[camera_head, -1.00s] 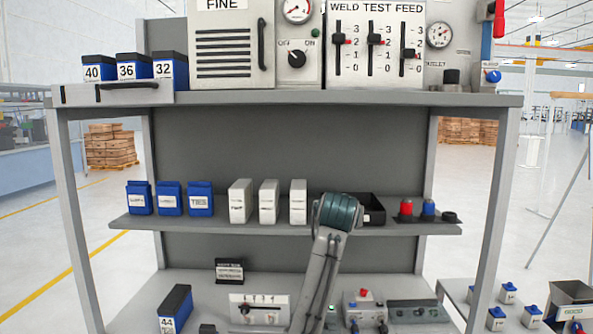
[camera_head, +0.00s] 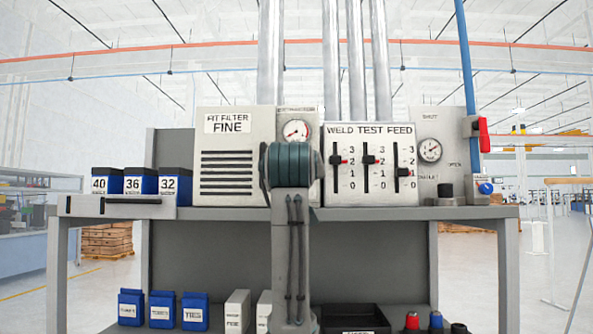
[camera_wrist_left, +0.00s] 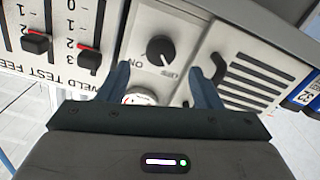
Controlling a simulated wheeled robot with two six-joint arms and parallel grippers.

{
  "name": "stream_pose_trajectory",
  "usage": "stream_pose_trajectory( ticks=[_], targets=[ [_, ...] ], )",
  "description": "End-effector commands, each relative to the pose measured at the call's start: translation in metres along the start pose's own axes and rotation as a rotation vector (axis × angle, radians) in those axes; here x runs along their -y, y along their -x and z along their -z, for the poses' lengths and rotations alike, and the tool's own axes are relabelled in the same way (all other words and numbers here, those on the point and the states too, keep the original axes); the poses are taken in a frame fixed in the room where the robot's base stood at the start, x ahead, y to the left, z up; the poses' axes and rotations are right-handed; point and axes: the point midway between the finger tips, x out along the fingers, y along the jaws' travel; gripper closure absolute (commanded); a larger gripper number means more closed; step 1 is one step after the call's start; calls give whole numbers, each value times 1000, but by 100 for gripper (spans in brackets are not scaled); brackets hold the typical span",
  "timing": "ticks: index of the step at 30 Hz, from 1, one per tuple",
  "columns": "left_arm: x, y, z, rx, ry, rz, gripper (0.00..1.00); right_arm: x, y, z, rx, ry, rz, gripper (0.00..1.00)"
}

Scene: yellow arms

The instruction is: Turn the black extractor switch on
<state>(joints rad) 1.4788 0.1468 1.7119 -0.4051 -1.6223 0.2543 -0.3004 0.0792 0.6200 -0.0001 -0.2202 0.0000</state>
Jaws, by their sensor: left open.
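The black extractor switch (camera_wrist_left: 160,49) is a round knob on a light panel, seen upside down in the left wrist view. Contact is not visible. In the head view my left arm covers the switch and its own fingers. The right gripper is in neither view.
A pressure gauge (camera_head: 296,131) sits above the switch. The vented filter box (camera_head: 228,165) with a dark handle is left of it. The WELD TEST FEED slider panel (camera_head: 371,172) is right of it. Blue numbered boxes (camera_head: 140,185) stand at the left on the upper shelf (camera_head: 400,213).

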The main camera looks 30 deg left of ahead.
Motion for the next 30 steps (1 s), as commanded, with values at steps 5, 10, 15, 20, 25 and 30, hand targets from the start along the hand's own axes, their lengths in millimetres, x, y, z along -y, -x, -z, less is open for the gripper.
stream_pose_trajectory(
  ticks=[5,10,15,20,25,30],
  targets=[
    [-1,-34,4,3,-2,3,41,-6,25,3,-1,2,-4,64],
    [-1,-53,2,2,-1,1,41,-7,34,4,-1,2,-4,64],
    [0,-60,0,0,0,0,41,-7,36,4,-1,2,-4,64],
    [0,-60,-1,0,0,-1,41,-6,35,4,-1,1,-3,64],
    [0,-60,0,0,0,-1,63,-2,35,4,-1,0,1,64],
    [0,-60,0,0,0,0,86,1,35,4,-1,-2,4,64]
  ],
)
